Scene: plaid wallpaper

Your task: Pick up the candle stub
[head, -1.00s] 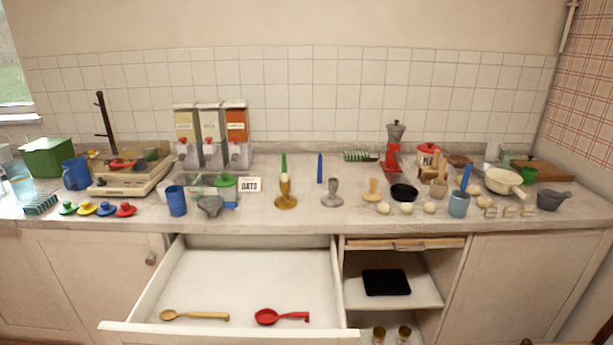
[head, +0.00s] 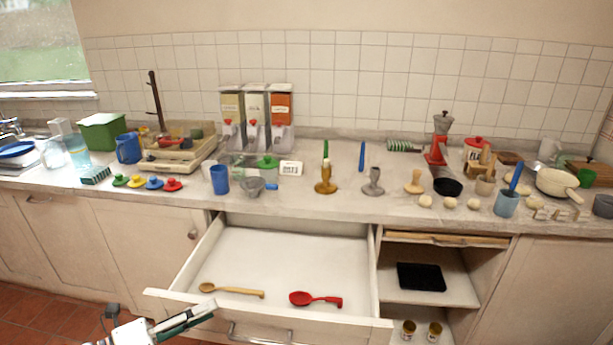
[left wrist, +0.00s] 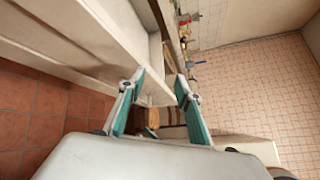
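A brass candlestick (head: 326,184) and a pewter candlestick (head: 373,185) stand upright near the middle of the counter. A green candle (head: 325,149) shows upright at the brass one; I cannot tell whether it is in it or behind it. A blue candle (head: 362,156) stands upright behind the pewter one. A small pale piece at the brass candlestick's top may be the candle stub; it is too small to tell. My left gripper (head: 205,312) is low at the left, in front of the drawer and far from the candles. In the left wrist view its fingers (left wrist: 160,85) are apart and empty. My right gripper is out of view.
An open drawer (head: 290,245) juts out below the counter, with a wooden spoon (head: 232,290) and a red ladle (head: 315,299) in it. A blue cup (head: 220,180), a grey mortar (head: 252,187) and a wooden pestle (head: 414,182) stand near the candlesticks.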

